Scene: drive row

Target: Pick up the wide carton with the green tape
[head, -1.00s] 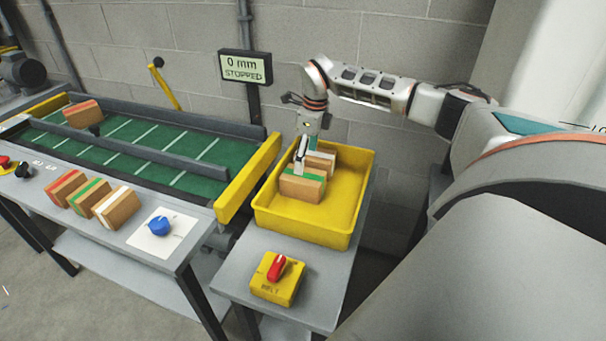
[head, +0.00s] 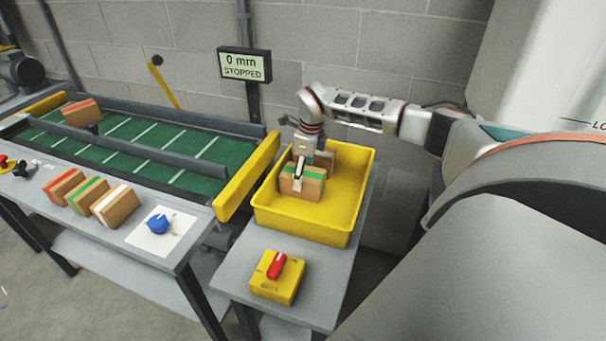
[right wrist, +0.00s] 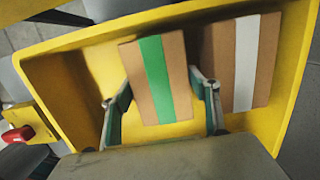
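A brown carton with a green tape band (head: 302,183) stands in the yellow tray, and it also shows in the right wrist view (right wrist: 158,78). My right gripper (head: 299,172) is down at this carton. In the right wrist view its fingers (right wrist: 162,95) lie on either side of the carton, with narrow gaps along their length; contact at the tips is unclear. A second, smaller-looking carton with green tape (head: 88,194) stands on the bench at left. My left gripper is not in view.
A white-taped carton (right wrist: 243,62) stands close beside the green-taped one in the yellow tray (head: 335,217). The tray's right part is empty. A red-knobbed yellow box (head: 277,279) sits in front. The conveyor (head: 140,150) carries a red-taped carton (head: 82,112); its display (head: 244,65) reads 0 mm, STOPPED.

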